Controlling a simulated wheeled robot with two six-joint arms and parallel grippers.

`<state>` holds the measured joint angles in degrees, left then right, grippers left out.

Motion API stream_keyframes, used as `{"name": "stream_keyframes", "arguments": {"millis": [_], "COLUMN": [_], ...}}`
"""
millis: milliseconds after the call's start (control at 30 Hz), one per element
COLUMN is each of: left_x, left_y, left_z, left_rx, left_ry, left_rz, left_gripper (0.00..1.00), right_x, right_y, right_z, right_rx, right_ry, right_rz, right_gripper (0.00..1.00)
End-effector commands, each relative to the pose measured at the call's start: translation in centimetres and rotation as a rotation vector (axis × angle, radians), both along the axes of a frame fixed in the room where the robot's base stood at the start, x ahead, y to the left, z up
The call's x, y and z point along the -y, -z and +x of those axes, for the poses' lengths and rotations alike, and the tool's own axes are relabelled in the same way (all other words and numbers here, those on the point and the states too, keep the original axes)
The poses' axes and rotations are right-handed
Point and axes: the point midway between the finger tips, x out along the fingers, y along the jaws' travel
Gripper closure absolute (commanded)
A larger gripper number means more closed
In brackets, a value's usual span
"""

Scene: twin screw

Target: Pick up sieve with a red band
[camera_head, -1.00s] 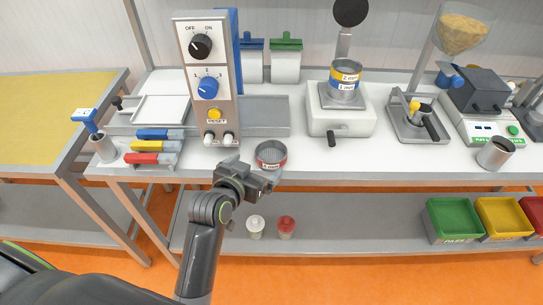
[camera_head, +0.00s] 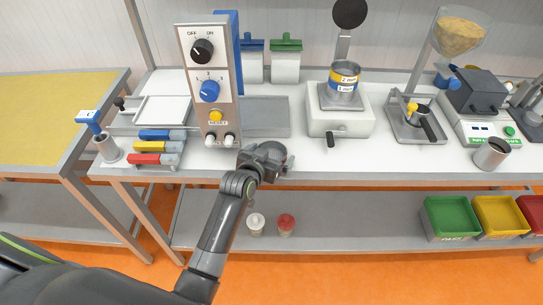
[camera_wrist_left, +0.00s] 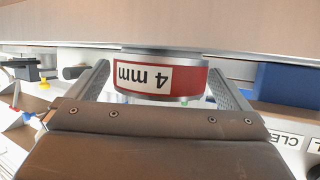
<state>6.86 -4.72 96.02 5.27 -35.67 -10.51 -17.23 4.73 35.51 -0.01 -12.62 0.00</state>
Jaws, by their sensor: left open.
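The sieve with a red band (camera_wrist_left: 192,84) carries a white "4 mm" label, upside down in the left wrist view. In the head view the sieve (camera_head: 271,149) sits at the front of the white bench and is largely hidden by my gripper. My left gripper (camera_head: 276,162) is open at the sieve. In the left wrist view its two fingers (camera_wrist_left: 158,76) stand on either side of the band, with gaps visible at both sides. My right gripper is not in view.
A control panel (camera_head: 211,80) with knobs stands just left and behind. To the right, yellow- and blue-banded sieves (camera_head: 344,77) sit on a white shaker (camera_head: 355,121). Coloured handles (camera_head: 152,147) lie at left. Bench front right of my gripper is clear.

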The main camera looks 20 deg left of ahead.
Motion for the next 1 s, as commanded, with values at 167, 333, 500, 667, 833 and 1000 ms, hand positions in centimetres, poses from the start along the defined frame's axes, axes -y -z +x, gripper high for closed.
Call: {"name": "stream_keyframes", "arguments": {"millis": [167, 333, 500, 667, 833, 1000], "left_x": [0.11, 0.1, 0.1, 0.1, 0.1, 0.11], "left_y": [0.39, 0.44, 0.43, 0.43, 0.39, 0.31], "left_z": [0.88, 0.93, 0.91, 0.91, 0.91, 0.92], "left_rx": [-0.001, 0.0, 0.0, 0.0, 0.001, 0.001], "left_ry": [0.0, -0.001, -0.001, -0.001, -0.001, -0.001], "left_rz": [0.0, 0.0, 0.0, 0.0, 0.0, 0.0], "left_gripper": [0.0, 0.0, 0.13, 0.34, 0.48, 0.49], "right_x": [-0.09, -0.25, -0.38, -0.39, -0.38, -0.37], "right_y": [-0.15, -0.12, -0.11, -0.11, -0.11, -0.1], "right_z": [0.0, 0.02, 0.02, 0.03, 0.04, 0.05], "right_rx": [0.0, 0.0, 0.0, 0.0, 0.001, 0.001], "right_ry": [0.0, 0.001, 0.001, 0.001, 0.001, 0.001], "right_rz": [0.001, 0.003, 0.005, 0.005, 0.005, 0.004], "right_gripper": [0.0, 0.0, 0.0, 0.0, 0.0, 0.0]}}
